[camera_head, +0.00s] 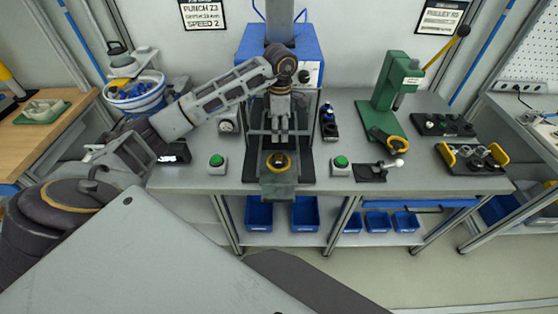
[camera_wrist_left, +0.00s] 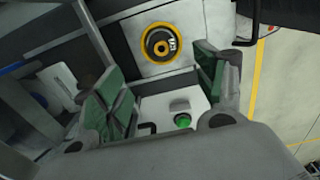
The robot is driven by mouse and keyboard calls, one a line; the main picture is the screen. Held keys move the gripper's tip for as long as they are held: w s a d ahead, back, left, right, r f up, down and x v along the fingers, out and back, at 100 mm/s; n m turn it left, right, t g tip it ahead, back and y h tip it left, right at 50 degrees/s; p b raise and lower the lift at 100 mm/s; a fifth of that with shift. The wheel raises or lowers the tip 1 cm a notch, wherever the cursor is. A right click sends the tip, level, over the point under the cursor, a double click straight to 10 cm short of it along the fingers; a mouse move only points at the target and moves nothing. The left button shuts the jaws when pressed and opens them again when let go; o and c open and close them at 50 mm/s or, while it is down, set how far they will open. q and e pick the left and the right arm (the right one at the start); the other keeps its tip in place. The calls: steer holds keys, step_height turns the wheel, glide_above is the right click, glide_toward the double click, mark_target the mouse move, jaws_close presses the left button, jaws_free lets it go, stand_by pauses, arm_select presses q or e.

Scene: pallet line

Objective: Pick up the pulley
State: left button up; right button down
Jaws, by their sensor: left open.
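The pulley (camera_head: 278,162), a dark round wheel with a yellow rim, lies flat on the grey plate (camera_head: 278,190) at the front of the blue press. It also shows in the left wrist view (camera_wrist_left: 162,44), beyond the fingertips, whole and unobstructed. My left gripper (camera_head: 280,132) points down in front of the press, behind and above the pulley in the head view. In the left wrist view my left gripper (camera_wrist_left: 160,78) has its green-padded fingers wide apart with nothing between them. My right gripper is not in view.
The blue press (camera_head: 312,45) stands close behind my left gripper. Green-button boxes (camera_head: 217,163) (camera_head: 341,165) flank the plate. A green hand press (camera_head: 390,85) and black trays with parts stand to the right. A blue-and-white bin (camera_head: 136,97) is at the left.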

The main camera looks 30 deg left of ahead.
arm_select(q)
steer(key=shift+f, duration=1.05)
steer(key=p, duration=0.1)
glide_above(279, 156)
steer(key=shift+w+d+f, duration=0.1)
steer(key=shift+w+f, duration=0.05)
steer(key=shift+f, duration=3.15)
steer(key=shift+s+f+p, duration=0.15)
steer(key=shift+f+p, duration=0.25)
steer(key=shift+f, duration=0.3)
steer(key=shift+s+f+p, duration=0.1)
steer(key=shift+f+p, duration=0.25)
steer(key=shift+f, duration=1.55)
steer(key=c, duration=1.2)
